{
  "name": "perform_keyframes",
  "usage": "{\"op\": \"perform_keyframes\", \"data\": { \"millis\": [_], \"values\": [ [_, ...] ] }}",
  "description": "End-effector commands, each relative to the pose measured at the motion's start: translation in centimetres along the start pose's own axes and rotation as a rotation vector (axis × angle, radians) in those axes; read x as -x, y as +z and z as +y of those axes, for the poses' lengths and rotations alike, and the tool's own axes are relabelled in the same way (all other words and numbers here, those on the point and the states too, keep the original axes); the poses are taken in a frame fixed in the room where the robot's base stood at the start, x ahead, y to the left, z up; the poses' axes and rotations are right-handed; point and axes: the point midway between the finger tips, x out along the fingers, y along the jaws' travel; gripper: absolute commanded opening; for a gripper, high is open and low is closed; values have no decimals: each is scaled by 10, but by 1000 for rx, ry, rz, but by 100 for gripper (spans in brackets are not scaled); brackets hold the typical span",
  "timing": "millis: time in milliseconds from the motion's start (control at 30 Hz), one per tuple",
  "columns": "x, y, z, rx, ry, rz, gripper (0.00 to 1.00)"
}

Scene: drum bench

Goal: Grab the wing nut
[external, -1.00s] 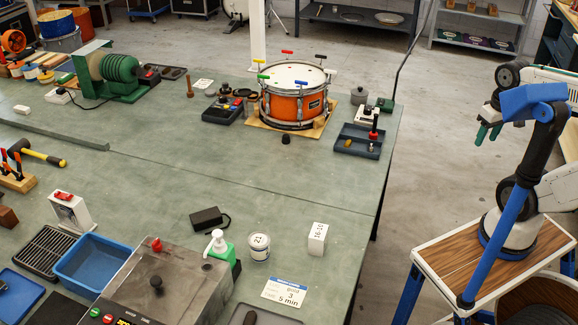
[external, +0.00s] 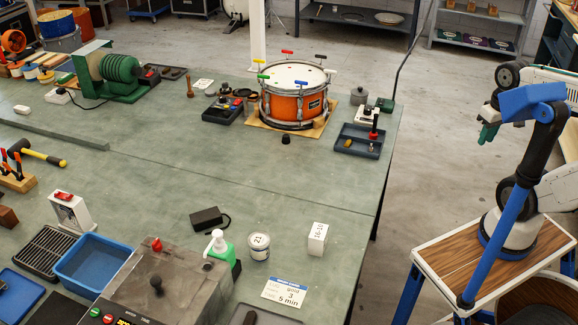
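My gripper (external: 488,133) has green fingers and hangs in the air at the right, above the floor and well to the right of the bench (external: 300,185). Its fingers overlap in this view, so I cannot tell whether they are apart, and I see nothing held between them. I cannot make out a wing nut for certain. A small gold-coloured piece (external: 348,143) lies in the dark tray (external: 366,151) right of the drum, too small to identify.
An orange snare drum (external: 291,108) stands on a wooden board, with coloured-handled keys around its rim. A small black knob-like part (external: 286,139) stands in front of it. The bench's middle is largely clear.

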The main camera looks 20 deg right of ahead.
Motion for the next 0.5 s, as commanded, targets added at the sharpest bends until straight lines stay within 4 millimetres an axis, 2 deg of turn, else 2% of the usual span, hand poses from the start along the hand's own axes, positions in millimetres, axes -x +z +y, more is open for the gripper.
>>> {"op": "perform_keyframes", "data": {
  "millis": [233, 367, 500],
  "values": [
    [-3, -1, -5, 27, -3, -13, 23],
    [-19, -6, -19, 102, -5, -104, 23],
    [-44, -20, -29, 246, 72, -232, 23]
  ]
}}
